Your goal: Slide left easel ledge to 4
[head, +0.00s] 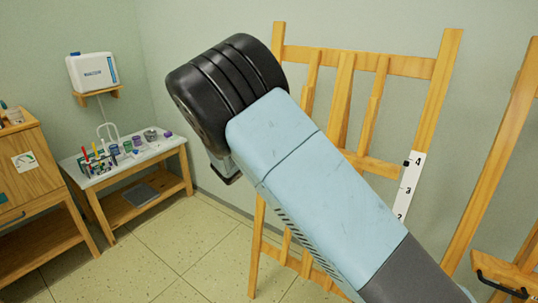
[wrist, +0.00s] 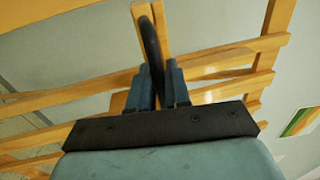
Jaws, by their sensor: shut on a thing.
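The left easel (head: 440,75) stands in the middle of the head view, partly hidden by my arm. A white scale strip (head: 407,190) on its right post shows 4, 3 and 2. A wooden crosspiece (head: 378,165) meets the post about level with the 4, with a small dark mark beside that number. I cannot tell surely whether it is the ledge. In the wrist view my gripper (wrist: 160,82) is shut on a black curved handle (wrist: 149,45) in front of the wooden slats. The head view hides the fingertips and handle behind my arm.
A second easel (head: 500,140) stands at the right edge, its low ledge (head: 512,272) carrying a black handle. At the left are a table (head: 95,180) with art supplies and a wooden cabinet (head: 35,180). Tiled floor (head: 180,240) lies clear between them and the left easel.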

